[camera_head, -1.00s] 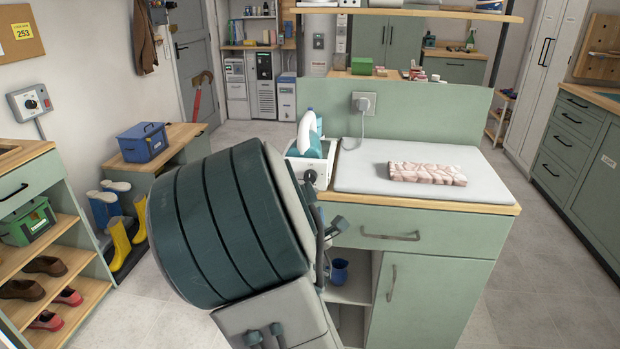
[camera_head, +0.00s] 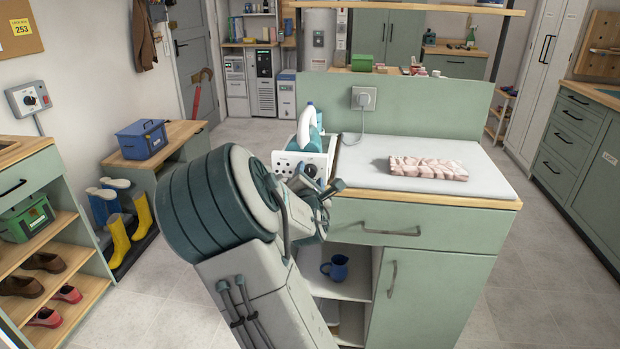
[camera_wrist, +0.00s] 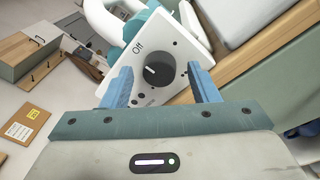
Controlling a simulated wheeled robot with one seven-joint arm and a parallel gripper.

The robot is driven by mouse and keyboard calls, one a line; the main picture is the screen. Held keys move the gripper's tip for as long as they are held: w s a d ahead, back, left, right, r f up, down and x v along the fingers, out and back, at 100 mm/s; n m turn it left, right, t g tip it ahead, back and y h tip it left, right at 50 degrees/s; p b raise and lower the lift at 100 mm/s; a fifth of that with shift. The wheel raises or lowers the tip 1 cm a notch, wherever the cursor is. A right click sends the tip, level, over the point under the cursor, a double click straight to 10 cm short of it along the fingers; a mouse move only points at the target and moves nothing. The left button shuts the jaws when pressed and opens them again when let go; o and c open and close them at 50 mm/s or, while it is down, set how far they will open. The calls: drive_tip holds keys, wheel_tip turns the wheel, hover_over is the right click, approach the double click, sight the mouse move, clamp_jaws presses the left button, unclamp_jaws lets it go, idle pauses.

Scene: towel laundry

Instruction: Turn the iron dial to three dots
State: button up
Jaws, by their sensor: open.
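The iron dial (camera_wrist: 157,72) is a round black knob on the white front panel (camera_wrist: 172,45) of the iron's base, with "Off" printed near it. In the head view my arm partly hides the panel.
A folded pinkish cloth (camera_head: 428,168) lies on the grey ironing pad (camera_head: 365,180), right of the iron. A wall socket (camera_head: 363,98) with a plug and cable is behind. A blue jug (camera_head: 336,267) stands in the open cabinet below. Another dial box (camera_head: 29,99) is on the left wall.

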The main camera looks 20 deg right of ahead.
drive_tip(key=c, duration=1)
drive_tip(key=shift+o, duration=0.2)
